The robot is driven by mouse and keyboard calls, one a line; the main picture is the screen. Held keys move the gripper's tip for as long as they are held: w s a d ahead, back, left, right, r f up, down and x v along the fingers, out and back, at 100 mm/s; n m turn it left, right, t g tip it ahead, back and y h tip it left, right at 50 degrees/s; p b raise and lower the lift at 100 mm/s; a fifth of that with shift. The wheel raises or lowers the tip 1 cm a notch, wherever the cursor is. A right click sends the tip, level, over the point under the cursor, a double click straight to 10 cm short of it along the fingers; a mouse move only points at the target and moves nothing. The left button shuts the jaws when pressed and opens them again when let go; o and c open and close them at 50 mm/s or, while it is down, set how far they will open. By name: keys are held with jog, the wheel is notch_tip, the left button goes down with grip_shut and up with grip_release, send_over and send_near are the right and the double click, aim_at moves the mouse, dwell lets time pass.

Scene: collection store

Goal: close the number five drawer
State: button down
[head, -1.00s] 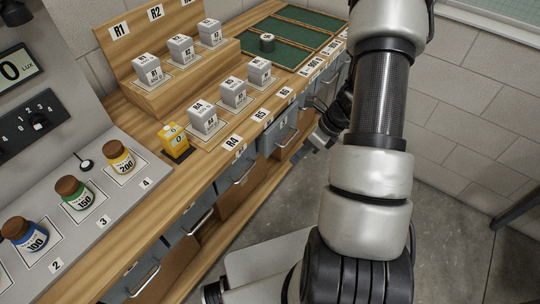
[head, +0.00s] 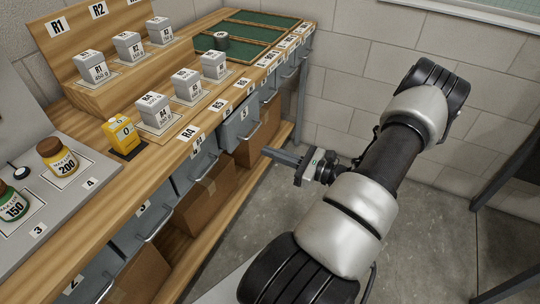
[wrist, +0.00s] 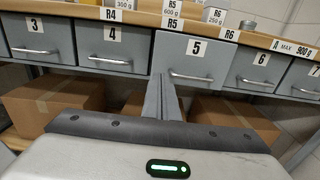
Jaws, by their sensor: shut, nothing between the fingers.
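The number five drawer (head: 236,125) is a grey box front under the wooden bench with a silver handle; it also shows in the wrist view (wrist: 209,58). It stands out past its neighbours, so it is partly open. My gripper (head: 268,152) is shut and empty, in front of the bench and a little below and to the right of this drawer in the head view. In the wrist view its fingers (wrist: 160,80) point at the drawer's left front edge, left of the handle. I cannot tell whether the fingertips touch it.
Drawers four (wrist: 113,45) and six (wrist: 254,70) flank it and look shut. Cardboard boxes (head: 205,200) stand on the lower shelf. Grey blocks, jars and a yellow block (head: 119,130) stand on the bench. Grey floor (head: 300,205) is clear before the bench.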

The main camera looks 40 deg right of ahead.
aim_at(232, 139)
jog(key=b+x, duration=0.1)
jog(key=x, duration=0.8)
jog(key=shift+w+a+f+b, duration=0.1)
jog(key=shift+w+a+b, duration=0.05)
jog(key=shift+w+b, duration=0.15)
jog(key=shift+w+a, duration=0.15)
jog(key=shift+w, duration=0.25)
jog(key=x, duration=0.4)
jog(key=shift+w+a, duration=0.1)
jog(key=shift+w+r, duration=0.15)
jog(key=shift+r, duration=0.1)
jog(key=shift+a, duration=0.1)
